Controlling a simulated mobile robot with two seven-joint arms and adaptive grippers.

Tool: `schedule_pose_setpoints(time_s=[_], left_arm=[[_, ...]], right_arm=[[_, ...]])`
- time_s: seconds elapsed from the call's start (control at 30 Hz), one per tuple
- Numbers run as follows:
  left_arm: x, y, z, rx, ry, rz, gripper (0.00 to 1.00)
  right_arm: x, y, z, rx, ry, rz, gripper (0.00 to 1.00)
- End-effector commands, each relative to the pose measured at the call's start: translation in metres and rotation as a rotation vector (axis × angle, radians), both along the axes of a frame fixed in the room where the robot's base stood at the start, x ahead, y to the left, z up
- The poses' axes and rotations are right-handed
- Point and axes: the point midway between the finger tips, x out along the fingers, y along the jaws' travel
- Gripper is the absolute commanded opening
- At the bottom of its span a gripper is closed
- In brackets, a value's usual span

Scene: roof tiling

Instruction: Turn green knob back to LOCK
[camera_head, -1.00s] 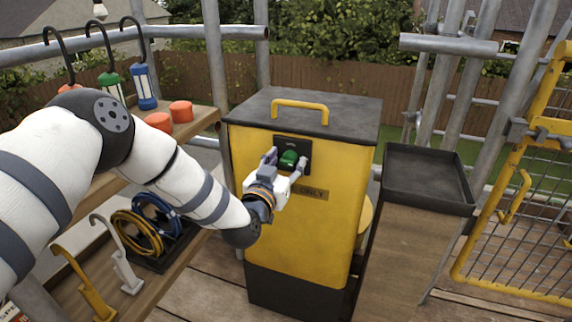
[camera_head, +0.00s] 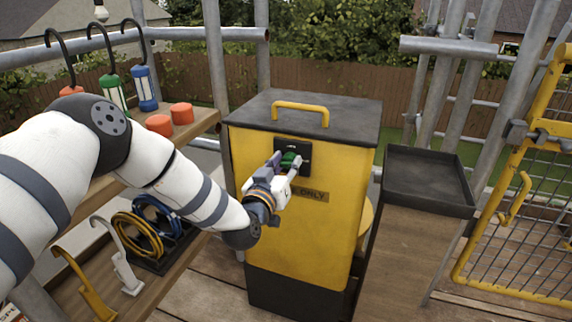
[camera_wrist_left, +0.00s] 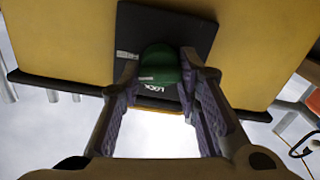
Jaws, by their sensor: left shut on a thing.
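The green knob (camera_head: 291,158) sits on a black plate (camera_head: 306,150) high on the front of the yellow cabinet (camera_head: 300,225). My left gripper (camera_head: 284,162) is shut on the knob, with a finger on each side. In the left wrist view the fingers (camera_wrist_left: 159,78) flank the rounded green knob (camera_wrist_left: 160,62). A pale mark shows on the knob, close to the upside-down word LOCK on the black plate (camera_wrist_left: 200,38). Another small label at the plate's left is too small to read. My right gripper is not in view.
The cabinet's dark lid has a yellow handle (camera_head: 300,107). A wooden shelf (camera_head: 200,122) with orange pieces and hooked lamps stands left, under my left arm. A black tray (camera_head: 428,178) stands right of the cabinet, and a yellow gate (camera_head: 520,190) is at far right.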

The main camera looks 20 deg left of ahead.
Motion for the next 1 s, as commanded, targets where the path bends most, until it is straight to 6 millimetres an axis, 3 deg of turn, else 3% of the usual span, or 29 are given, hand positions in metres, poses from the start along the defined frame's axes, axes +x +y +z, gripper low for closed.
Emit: schedule_pose_setpoints(time_s=[1.0], left_arm=[[0.000,0.003,-0.006,-0.960,0.036,0.001,0.02]], right_arm=[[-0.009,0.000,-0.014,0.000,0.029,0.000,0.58]])
